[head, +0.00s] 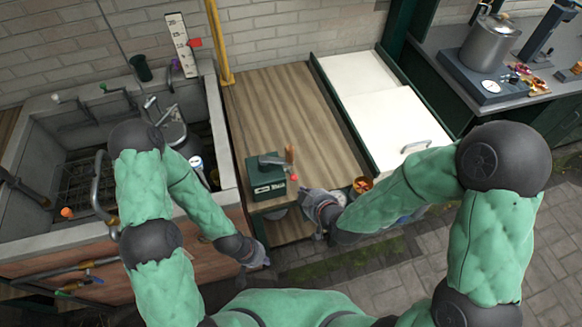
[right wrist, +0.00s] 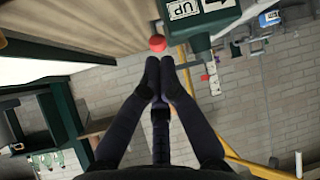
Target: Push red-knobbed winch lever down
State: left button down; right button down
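The dark green winch box (head: 266,181) with a white label sits at the front of the wooden counter. A wooden handle (head: 289,155) stands up beside it. The red knob (head: 294,178) is at the box's right side. In the right wrist view the red knob (right wrist: 157,43) is just beyond my fingertips, beside the green box (right wrist: 202,32) with its "UP" label. My right gripper (head: 308,196) is shut and empty below and right of the knob; its fingertips (right wrist: 160,64) meet, apart from the knob in the picture. My left gripper (head: 262,262) hangs low in front; its fingers are unclear.
A concrete sink (head: 40,135) stands at the left and a yellow pole (head: 217,45) behind the wooden counter (head: 285,105). A white-topped unit (head: 385,120) is right of the counter. A pot (head: 488,42) stands at the upper right. Paved floor is free at the lower right.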

jog(key=r, duration=0.2)
jog(key=a+r+n+t, duration=0.1)
jog(key=shift+w+r, duration=0.35)
jog(key=shift+f, duration=0.1)
jog(key=b+x, duration=0.1)
jog(key=x, duration=0.9)
jog(key=shift+a, duration=0.2)
